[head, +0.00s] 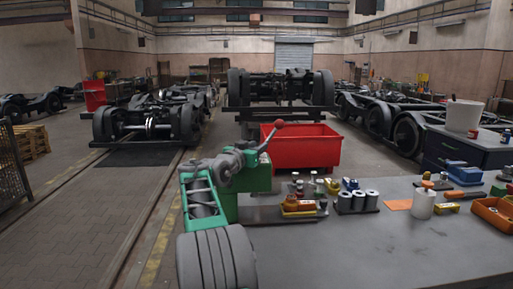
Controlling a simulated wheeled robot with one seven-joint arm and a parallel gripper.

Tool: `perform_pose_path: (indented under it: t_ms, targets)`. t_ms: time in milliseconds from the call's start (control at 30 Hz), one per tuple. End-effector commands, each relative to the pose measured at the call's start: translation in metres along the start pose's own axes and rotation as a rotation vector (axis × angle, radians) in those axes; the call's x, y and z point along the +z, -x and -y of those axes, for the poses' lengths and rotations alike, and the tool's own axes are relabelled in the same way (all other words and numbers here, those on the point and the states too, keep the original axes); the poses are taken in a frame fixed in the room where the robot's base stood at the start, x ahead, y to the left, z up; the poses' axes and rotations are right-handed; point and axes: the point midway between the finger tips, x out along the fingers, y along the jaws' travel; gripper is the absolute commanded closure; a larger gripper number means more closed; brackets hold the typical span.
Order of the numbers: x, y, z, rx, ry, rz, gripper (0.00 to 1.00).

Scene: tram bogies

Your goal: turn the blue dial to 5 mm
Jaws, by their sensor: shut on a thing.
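I cannot make out a blue dial or its mm marks in the head view. A green machine (257,181) with a lever ending in a red ball (279,124) stands at the left end of the grey workbench. Grey jointed parts overlap it on its left, above a green open frame and a grey ribbed sleeve at the bottom. My gripper's jaws cannot be seen, and what they hold does not show.
The grey workbench (390,245) has a clear front. Along its back are three metal cylinders (358,200), a white cylinder (423,205), small coloured parts and an orange bin (493,213). A red bin (300,147) stands behind; bogies (153,120) fill the hall.

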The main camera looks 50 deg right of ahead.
Motion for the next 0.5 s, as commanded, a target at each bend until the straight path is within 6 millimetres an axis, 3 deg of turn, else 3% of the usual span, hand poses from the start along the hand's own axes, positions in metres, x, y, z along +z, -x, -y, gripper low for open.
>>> perform_pose_path:
  t_ms: [133,167,400,500]
  targets:
    - [0.0009,-0.0001,0.0002,-0.001,0.001,0.001,1.0]
    - [0.0009,-0.0002,0.0002,-0.001,0.001,0.001,0.66]
    - [0.0004,-0.0002,0.0,-0.001,0.001,0.0,0.46]
    - [0.0003,-0.0002,0.0,-0.001,0.001,0.0,0.46]
